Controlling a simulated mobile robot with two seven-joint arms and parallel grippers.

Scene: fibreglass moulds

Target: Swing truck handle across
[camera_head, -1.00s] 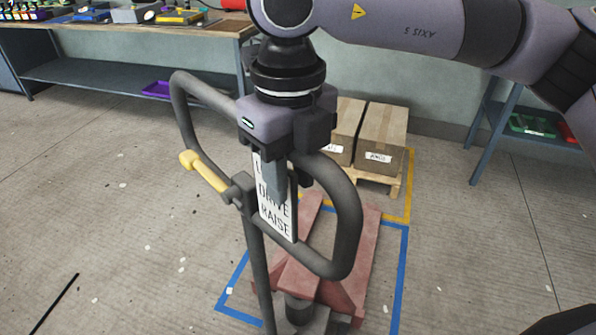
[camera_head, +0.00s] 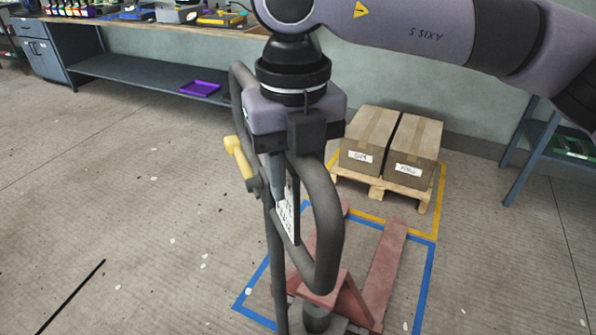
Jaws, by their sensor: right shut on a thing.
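The truck handle (camera_head: 327,225) is a dark grey loop on a post, seen at a steep angle in the head view. A yellow lever (camera_head: 239,158) sticks out on its left side, and a white lettered plate (camera_head: 287,218) sits inside the loop, turned nearly edge-on. My right gripper (camera_head: 284,182) points down at the loop and is shut on the handle; its fingertips are partly hidden. The red pallet truck (camera_head: 384,275) stands low on the floor behind the handle, its forks toward the boxes. My left gripper is not in view.
Two cardboard boxes (camera_head: 414,140) stand on a wooden pallet (camera_head: 380,188) inside a yellow floor outline. A blue floor outline (camera_head: 427,285) surrounds the truck. A workbench (camera_head: 130,62) runs along the back left, with a purple tray (camera_head: 200,88) on its shelf. The left floor is clear apart from a dark rod (camera_head: 75,293).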

